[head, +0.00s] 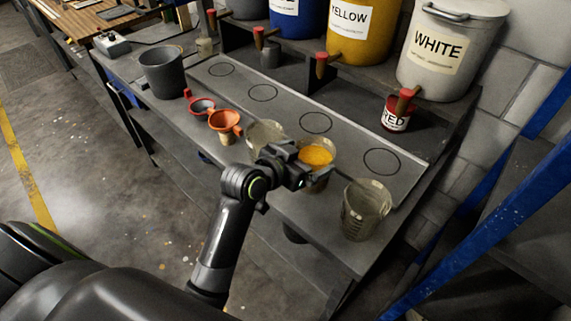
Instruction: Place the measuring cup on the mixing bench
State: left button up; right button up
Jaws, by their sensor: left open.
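A translucent measuring cup with yellow-orange paint (317,156) stands upright on the grey mixing bench (300,222). My left gripper (298,163) is open and right at the near left side of this cup, hiding part of it. Whether the fingers touch the cup I cannot tell. Another translucent cup (262,133) stands to its left, partly behind my gripper. A third clear cup with markings (366,208) stands to its right near the bench's end. My right gripper is not in view.
A dark bucket (162,73) and orange funnels (225,121) stand on the left. A raised strip with several circles (350,135) runs behind the cups. Paint drums, including a white one (445,50), and a red tin (396,115) stand behind. A blue post (480,225) rises at right.

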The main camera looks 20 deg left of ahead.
pick_arm(q)
jog(key=v, duration=1)
jog(key=shift+b, duration=0.4)
jog(key=shift+s, duration=0.1)
jog(key=s+a+f+n+g+y, duration=0.25)
jog(key=s+a+f+g, duration=0.3)
jog(key=s+f, duration=0.45)
jog(key=s+a+f+n+g+y, duration=0.2)
jog(key=s+a+f+g+y, duration=0.35)
jog(key=s, duration=0.65)
notch_tip(320, 180, down, 26)
jog(key=a+h, duration=0.2)
jog(key=s+d+f, duration=0.1)
jog(key=s+f, duration=1.3)
jog(key=f, duration=0.2)
jog(key=shift+s+d+f+g, duration=0.2)
jog(key=shift+s+d+g, duration=0.1)
jog(key=shift+s, duration=0.05)
